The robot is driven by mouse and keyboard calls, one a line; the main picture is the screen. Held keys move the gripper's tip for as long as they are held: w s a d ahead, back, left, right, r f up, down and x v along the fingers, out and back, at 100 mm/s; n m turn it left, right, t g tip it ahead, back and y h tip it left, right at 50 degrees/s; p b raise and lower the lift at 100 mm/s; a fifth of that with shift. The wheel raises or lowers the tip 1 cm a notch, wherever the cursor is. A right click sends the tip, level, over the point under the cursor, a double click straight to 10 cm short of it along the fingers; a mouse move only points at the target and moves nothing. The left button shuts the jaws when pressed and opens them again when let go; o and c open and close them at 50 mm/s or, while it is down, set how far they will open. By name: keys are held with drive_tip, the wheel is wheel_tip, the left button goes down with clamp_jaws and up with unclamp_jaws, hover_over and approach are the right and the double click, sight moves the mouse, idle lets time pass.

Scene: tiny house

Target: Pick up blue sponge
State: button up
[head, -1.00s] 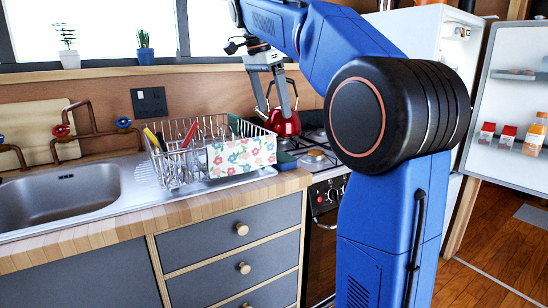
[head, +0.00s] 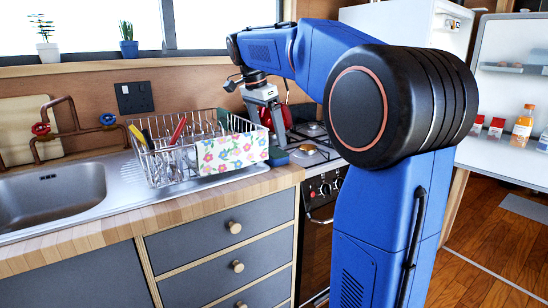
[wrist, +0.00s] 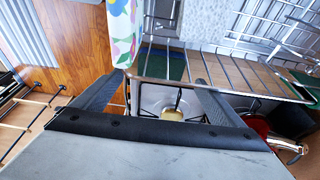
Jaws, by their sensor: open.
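A small dark blue-green block (head: 279,156), which looks like the sponge, lies on the counter at the right end of the dish rack. My gripper (head: 272,138) is open and points down just above it, beside the rack's right end. In the wrist view, a dark green patch (wrist: 172,66) shows just beyond my open, empty gripper (wrist: 160,78), partly crossed by rack wires. I cannot tell for sure that this patch is the same block.
The wire dish rack (head: 160,165) with a flowered cloth (head: 232,152) stands close to the left of my gripper. A red kettle (head: 284,118) is close behind it on the stove (head: 318,150). The sink (head: 50,195) is at left. The fridge door (head: 510,95) stands open at right.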

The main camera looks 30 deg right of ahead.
sight(274, 151)
drive_tip(key=shift+x, duration=2.8)
drive_tip(key=shift+d, duration=0.1)
drive_tip(key=c, duration=1.2)
wheel_tip(274, 151, up, 18)
